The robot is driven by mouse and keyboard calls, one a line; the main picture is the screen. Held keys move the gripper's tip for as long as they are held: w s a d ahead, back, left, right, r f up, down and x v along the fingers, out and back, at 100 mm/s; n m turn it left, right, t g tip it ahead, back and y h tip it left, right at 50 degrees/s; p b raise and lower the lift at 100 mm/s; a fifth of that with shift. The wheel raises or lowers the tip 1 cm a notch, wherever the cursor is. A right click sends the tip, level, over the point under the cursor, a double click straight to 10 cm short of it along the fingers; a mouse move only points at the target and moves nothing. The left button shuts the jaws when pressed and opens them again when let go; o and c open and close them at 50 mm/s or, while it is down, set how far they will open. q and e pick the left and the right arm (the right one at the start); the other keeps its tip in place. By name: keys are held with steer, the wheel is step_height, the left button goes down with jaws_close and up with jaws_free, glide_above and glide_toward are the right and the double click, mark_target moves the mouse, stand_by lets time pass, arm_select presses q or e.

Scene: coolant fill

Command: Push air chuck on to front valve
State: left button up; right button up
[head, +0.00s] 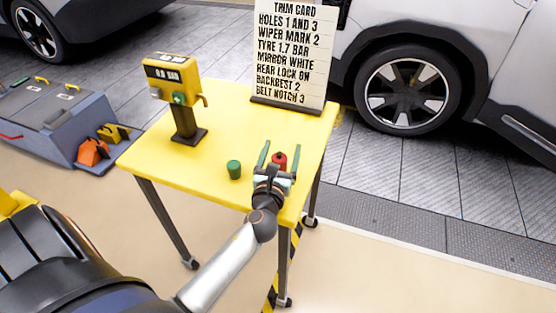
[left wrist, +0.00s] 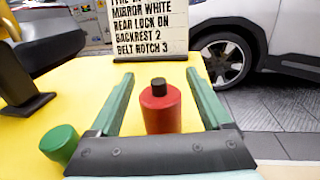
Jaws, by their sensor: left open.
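A red cylinder with a black top (head: 279,160) stands upright on the yellow table (head: 222,110); I cannot tell whether it is the air chuck. My left gripper (head: 281,150) is open over the table's near right part. In the left wrist view the red cylinder (left wrist: 160,108) stands between its two green fingers, with a gap on each side. The silver car's wheel (head: 408,92) is beyond the table, at the right; it also shows in the left wrist view (left wrist: 226,64). No valve can be made out on it. My right gripper is out of view.
A green cup-like piece (head: 233,169) stands left of the gripper. A yellow gauge unit (head: 172,80) on a dark stand is at the table's back left. A trim card (head: 289,50) stands at the back edge. A grey chest (head: 55,110) is on the floor at left.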

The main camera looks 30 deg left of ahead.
arm_select(q)
jaws_close()
stand_by(0.8)
